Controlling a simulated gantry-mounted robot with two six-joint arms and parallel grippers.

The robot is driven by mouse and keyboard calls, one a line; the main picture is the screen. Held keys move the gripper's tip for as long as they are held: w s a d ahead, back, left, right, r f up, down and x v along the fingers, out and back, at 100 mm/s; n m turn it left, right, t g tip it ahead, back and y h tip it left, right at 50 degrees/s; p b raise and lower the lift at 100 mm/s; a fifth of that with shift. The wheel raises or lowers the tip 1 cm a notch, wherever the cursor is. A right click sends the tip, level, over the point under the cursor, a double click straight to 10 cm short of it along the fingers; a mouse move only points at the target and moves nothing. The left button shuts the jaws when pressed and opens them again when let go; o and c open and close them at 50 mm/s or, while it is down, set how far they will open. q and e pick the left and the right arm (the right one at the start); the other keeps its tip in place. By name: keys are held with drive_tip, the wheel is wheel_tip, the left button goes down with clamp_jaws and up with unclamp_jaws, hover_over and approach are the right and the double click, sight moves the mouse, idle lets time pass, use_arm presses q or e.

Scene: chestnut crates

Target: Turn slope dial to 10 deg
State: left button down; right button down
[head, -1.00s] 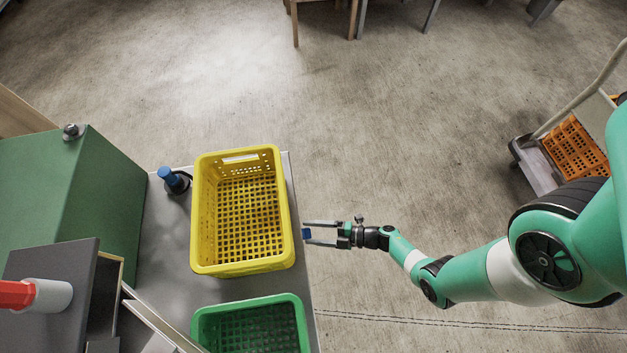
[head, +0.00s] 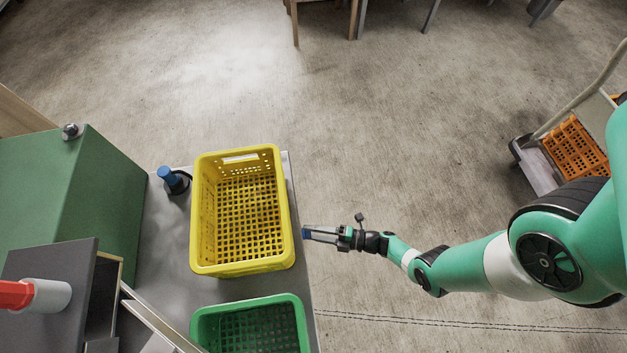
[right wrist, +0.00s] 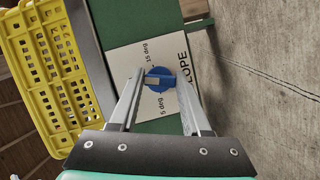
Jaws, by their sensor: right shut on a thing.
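The slope dial (right wrist: 160,79) is a blue round knob on a white plate (right wrist: 125,60) in the right wrist view. The plate reads "15 deg" above the knob, "5 deg" below it and part of "SLOPE" on the right. A pale mark on the knob points left, between the two readings. Its tip and any 10 deg label are hidden by the left finger. My right gripper (right wrist: 162,82) is shut on the dial, one finger on each side. In the head view, the right gripper (head: 310,234) is at the table's right edge. My left gripper is not in view.
A yellow crate (head: 284,200) stands on the grey table just left of the right gripper, with a green crate (head: 250,304) nearer. A blue-topped device (head: 168,175) and a green machine (head: 100,200) are further left. Open floor lies right of the table.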

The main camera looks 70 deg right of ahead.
drive_tip(key=shift+n, duration=0.4)
drive_tip(key=shift+c, duration=1.8)
unclamp_jaws()
drive_tip(key=shift+s, duration=0.1)
